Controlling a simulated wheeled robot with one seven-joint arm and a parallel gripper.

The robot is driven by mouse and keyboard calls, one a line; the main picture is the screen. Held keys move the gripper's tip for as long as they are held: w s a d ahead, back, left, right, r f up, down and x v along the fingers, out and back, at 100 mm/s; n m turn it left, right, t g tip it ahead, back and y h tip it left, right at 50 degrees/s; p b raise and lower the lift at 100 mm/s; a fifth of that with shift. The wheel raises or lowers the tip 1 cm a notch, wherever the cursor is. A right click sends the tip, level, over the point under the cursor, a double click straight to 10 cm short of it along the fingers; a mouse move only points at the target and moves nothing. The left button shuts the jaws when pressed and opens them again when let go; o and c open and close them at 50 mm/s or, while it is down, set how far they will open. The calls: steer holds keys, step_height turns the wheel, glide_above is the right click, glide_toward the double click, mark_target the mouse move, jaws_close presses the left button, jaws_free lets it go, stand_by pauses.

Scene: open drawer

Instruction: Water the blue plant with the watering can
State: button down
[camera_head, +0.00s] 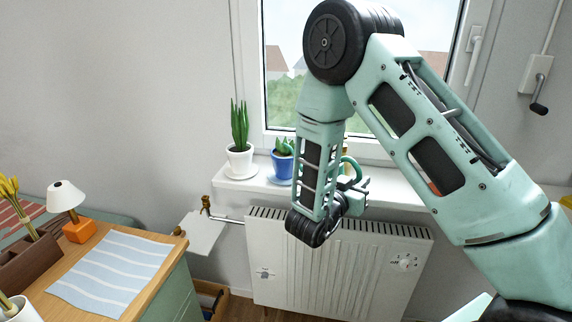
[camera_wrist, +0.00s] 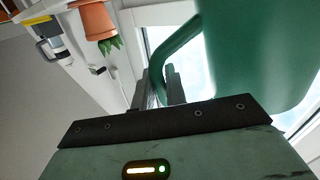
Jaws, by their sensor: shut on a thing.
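The blue pot (camera_head: 281,170) with a green plant stands on the white windowsill, just left of my forearm. The green watering can (camera_wrist: 250,55) fills the right of the wrist view, and its curved handle (camera_wrist: 178,45) runs between my fingers. In the head view only a green curved part of the can (camera_head: 352,166) shows behind my arm; the rest is hidden. My gripper (camera_wrist: 163,88) is shut on the handle, close to the sill in front of the window. I cannot tell whether the can touches the sill.
A white pot (camera_head: 240,160) with a tall spiky plant stands left of the blue pot. A terracotta pot (camera_wrist: 97,20) shows in the wrist view. A radiator (camera_head: 300,265) is below the sill. A wooden desk with a lamp (camera_head: 66,200) is at left.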

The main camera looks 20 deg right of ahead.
mark_target(360, 170)
steer(key=shift+r, duration=0.2)
steer(key=shift+w+r+n+p, duration=0.1)
steer(key=shift+r+n+p, duration=0.55)
steer(key=shift+r+p, duration=1)
steer(key=shift+r+n+p, duration=0.65)
steer(key=shift+r+p, duration=0.55)
steer(key=shift+p, duration=0.75)
steer(key=shift+r, duration=0.2)
stand_by(1.2)
steer(key=shift+r+p, duration=0.15)
steer(key=shift+p, duration=0.2)
stand_by(0.4)
steer(key=shift+w+a+r+n+p, duration=0.1)
steer(key=shift+w+r+n+p, duration=0.1)
steer(key=shift+r+n+p, duration=0.65)
steer(key=shift+m, duration=0.25)
steer(key=f+m+b, duration=0.1)
steer(key=f+b, duration=0.1)
steer(key=f+m+b, duration=0.1)
steer(key=f+b, duration=0.3)
steer(key=shift+s+m+b, duration=0.3)
steer(key=shift+m, duration=0.1)
